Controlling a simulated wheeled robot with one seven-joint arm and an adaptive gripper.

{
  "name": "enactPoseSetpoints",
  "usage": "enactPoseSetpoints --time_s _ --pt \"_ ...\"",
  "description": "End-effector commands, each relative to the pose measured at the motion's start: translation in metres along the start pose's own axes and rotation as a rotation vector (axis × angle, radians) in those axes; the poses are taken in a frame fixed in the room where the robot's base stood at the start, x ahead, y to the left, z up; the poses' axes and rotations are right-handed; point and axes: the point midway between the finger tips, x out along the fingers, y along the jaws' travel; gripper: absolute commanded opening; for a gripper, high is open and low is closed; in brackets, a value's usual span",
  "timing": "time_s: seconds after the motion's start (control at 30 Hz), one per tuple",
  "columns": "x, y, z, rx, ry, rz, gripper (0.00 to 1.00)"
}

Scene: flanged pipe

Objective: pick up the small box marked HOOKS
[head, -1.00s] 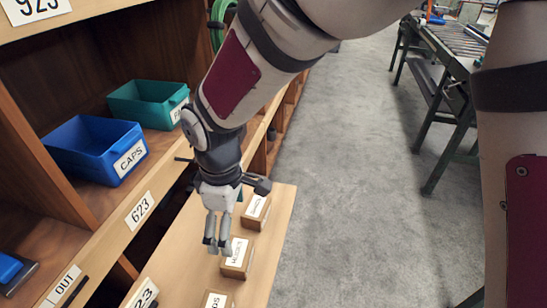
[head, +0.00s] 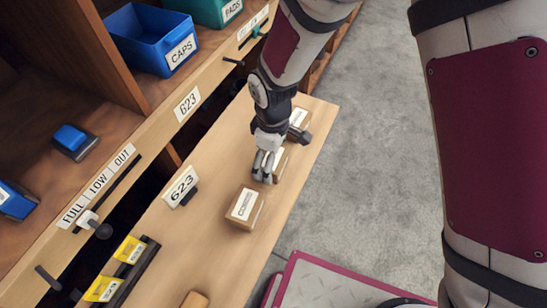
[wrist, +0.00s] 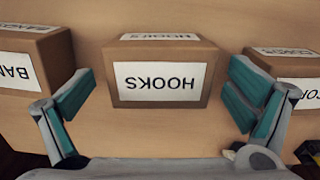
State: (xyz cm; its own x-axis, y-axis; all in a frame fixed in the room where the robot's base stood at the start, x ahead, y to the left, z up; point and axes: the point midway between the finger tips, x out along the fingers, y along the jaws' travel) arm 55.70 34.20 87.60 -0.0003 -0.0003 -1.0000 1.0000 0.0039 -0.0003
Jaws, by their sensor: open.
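The small brown box marked HOOKS (wrist: 160,82) sits in the middle of the wrist view, its white label upside down there. In the head view the HOOKS box (head: 281,161) stands on the pale wooden board, partly hidden by my gripper (head: 264,178). My gripper is open and points down at the box. In the wrist view its two teal-padded fingers are spread, one on each side of the box, with a gap to each side. Nothing is held. Whether the fingertips reach down beside the box is hard to tell.
A similar labelled box (head: 245,208) stands nearer, and another (head: 299,122) farther along the board. In the wrist view boxes flank HOOKS at left (wrist: 32,60) and right (wrist: 285,75), close outside the fingers. Grey floor lies right.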

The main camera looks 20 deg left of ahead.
Motion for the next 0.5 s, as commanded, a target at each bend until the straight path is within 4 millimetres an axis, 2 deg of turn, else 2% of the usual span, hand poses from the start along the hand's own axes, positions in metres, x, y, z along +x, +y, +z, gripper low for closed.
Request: enactPoseSetpoints --time_s 0.23,0.27,0.5 --pt "0.0027 0.0002 0.0001 0.001 0.000 0.000 0.98" --pt "0.0027 0.0002 0.0000 0.001 0.000 0.000 0.96" --pt "0.0026 0.0002 0.0000 0.001 0.000 0.000 0.42"
